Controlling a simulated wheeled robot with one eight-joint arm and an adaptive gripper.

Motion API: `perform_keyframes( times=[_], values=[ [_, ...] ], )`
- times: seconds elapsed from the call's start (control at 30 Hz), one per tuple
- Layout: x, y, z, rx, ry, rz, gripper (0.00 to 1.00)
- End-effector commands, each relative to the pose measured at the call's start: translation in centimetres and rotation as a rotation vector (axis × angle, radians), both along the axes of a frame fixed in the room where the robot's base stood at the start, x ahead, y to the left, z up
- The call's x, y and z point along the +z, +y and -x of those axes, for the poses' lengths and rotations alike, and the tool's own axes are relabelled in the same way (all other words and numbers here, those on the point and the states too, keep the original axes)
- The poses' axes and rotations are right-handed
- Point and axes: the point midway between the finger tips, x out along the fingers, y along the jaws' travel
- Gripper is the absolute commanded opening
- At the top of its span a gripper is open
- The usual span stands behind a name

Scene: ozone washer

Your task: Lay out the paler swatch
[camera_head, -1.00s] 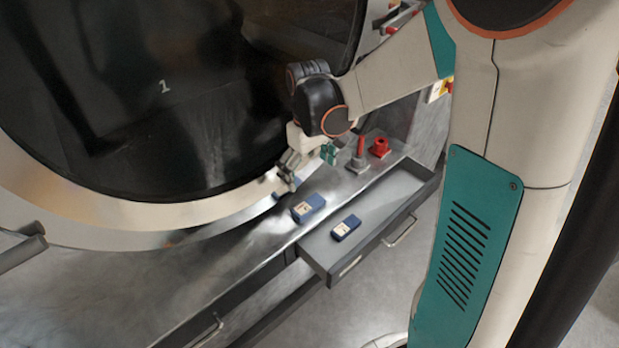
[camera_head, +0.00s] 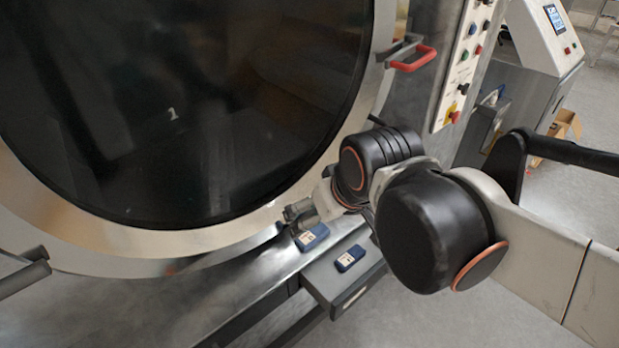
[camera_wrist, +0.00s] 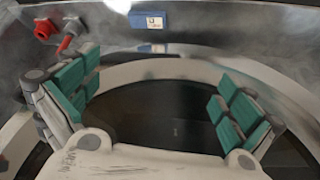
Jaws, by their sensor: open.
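Two blue swatches with small pale labels show in the head view. The lighter blue one (camera_head: 312,237) lies on the metal ledge below the round door. One blue swatch (camera_wrist: 148,20) shows there at the top; I cannot tell which one.
The big round door (camera_head: 180,110) stands close behind my gripper. A red handle (camera_head: 413,60) and a button panel (camera_head: 466,65) are to the right. A red knob (camera_wrist: 43,28) shows in the wrist view. My arm hides the drawer's right part.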

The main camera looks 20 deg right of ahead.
Motion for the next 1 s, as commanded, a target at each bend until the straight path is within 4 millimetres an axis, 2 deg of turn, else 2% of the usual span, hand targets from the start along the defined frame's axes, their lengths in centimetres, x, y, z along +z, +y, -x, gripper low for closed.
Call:
perform_keyframes(
  times=[0.1, 0.23, 1.0],
  values=[
    [0.0, 0.2, 1.3, -0.018, -0.047, -0.016, 1.00],
    [0.0, 0.4, 1.9, -0.029, -0.075, -0.025, 1.00],
    [0.0, 0.4, 2.0, -0.032, -0.081, -0.028, 1.00]
  ],
)
